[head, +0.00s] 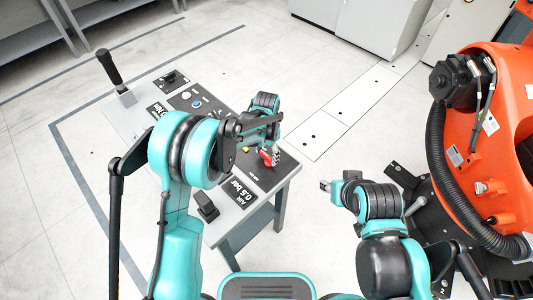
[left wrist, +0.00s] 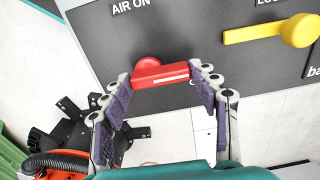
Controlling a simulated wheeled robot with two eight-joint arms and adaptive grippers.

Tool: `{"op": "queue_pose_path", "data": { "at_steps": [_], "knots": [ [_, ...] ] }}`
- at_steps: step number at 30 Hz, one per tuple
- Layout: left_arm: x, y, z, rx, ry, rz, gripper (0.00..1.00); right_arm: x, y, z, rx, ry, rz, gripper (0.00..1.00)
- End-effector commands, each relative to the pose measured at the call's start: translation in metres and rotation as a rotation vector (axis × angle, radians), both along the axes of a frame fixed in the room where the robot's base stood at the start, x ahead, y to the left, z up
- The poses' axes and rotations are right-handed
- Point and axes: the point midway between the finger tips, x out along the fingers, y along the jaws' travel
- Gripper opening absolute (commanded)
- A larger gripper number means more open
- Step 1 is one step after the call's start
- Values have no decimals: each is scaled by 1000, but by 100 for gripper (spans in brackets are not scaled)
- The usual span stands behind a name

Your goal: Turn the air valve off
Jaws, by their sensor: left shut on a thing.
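The red air valve handle (left wrist: 160,74) sits on the dark panel of the console, near the "AIR ON" label (left wrist: 131,5) in the left wrist view. In the head view the red handle (head: 267,158) shows at the console's right side. My left gripper (left wrist: 162,78) is shut on the handle, with a finger at each end of it; in the head view this gripper (head: 270,148) is partly hidden by its own wrist. My right gripper (head: 326,186) is off to the right of the console, small and apart from it; its fingers are not clear.
A yellow lever (left wrist: 272,33) is on the same panel, right of the red handle in the left wrist view. The console (head: 128,120) also carries a black upright joystick (head: 110,67) and a blue button (head: 196,104). A large orange robot (head: 490,140) stands at the right.

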Motion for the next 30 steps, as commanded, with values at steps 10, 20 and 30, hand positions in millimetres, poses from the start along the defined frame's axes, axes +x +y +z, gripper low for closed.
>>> {"op": "queue_pose_path", "data": {
  "at_steps": [10,20,30],
  "knots": [
    [0,0,0,0,0,-3,78,0,0,0,0,0,0,40],
    [0,0,1,0,0,-1,81,0,0,0,0,0,0,40],
    [0,0,54,0,0,-1,81,0,0,0,0,0,0,40]
  ]
}}
